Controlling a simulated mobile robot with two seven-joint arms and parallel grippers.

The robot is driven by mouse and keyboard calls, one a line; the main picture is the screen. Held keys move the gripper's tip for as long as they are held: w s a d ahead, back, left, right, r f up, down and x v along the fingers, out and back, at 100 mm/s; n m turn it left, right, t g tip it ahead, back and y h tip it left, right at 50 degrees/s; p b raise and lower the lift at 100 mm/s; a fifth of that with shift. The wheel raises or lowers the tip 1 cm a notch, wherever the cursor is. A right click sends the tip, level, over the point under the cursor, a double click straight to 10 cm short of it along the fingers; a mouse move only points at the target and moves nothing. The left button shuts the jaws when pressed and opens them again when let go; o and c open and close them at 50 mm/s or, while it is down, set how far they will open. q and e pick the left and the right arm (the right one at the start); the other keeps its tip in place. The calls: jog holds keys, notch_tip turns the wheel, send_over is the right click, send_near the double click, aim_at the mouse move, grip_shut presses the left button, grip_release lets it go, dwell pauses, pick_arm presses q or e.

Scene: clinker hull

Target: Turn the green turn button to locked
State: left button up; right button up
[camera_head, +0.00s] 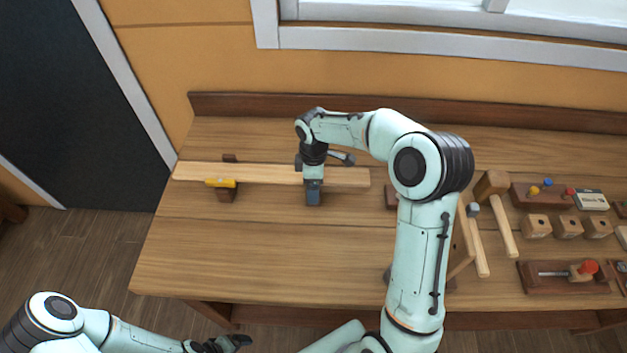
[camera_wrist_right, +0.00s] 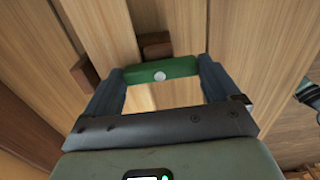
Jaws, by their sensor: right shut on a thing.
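The green turn button (camera_wrist_right: 145,74) is a short green bar with a pale round pivot at its middle, in the right wrist view. It lies between the two fingers of my right gripper (camera_wrist_right: 163,76), which is shut on its ends. In the head view my right gripper (camera_head: 313,197) points down at the right part of a long pale plank (camera_head: 270,174) and hides the green button. A yellow turn button (camera_head: 222,183) sits at the plank's left part, lying along it. My left gripper (camera_head: 232,343) is low at the bottom edge, away from the bench; its jaw opening is unclear.
The plank lies on a wooden workbench (camera_head: 220,250). Mallets (camera_head: 491,185), small wooden blocks (camera_head: 568,226) and a rack with an orange-red knob (camera_head: 588,267) stand at the right. A raised ledge (camera_head: 240,104) runs along the back. The bench's left front is clear.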

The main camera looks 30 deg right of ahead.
jog(key=o, duration=0.8)
jog(key=shift+r, duration=0.15)
notch_tip(320, 180, up, 13)
jog(key=shift+r, duration=0.1)
